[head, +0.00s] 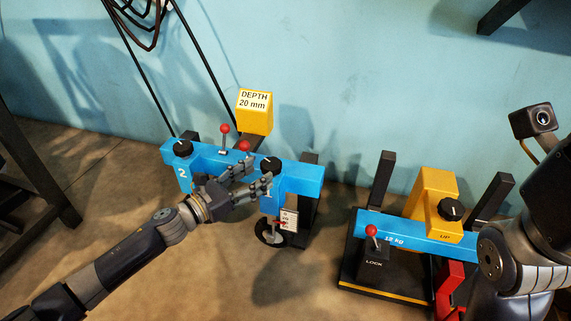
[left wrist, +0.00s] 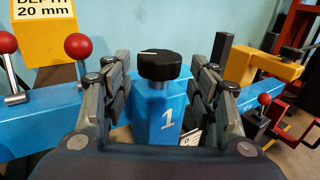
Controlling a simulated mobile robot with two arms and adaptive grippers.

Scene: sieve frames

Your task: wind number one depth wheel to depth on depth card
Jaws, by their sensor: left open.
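The yellow depth card (head: 254,110) reads "DEPTH 20 mm"; its lower part shows in the left wrist view (left wrist: 42,14). The black knob (head: 270,164) sits on top of the blue post marked 1 (left wrist: 168,112). In the left wrist view this knob (left wrist: 160,65) has a white line on top. Below it are a white scale with a red pointer (head: 289,219), its reading too small to tell, and a black ground wheel (head: 272,236). My left gripper (head: 256,179) is open, its fingers on either side of the knob with gaps. My right gripper is not in view.
A second black knob (head: 183,148) tops the post marked 2. Red-balled levers (head: 225,129) stand on the blue beam between the posts. At right is a blue bar marked 18 kg (head: 388,238), with a yellow block (head: 434,200) and a LOCK lever (head: 371,231).

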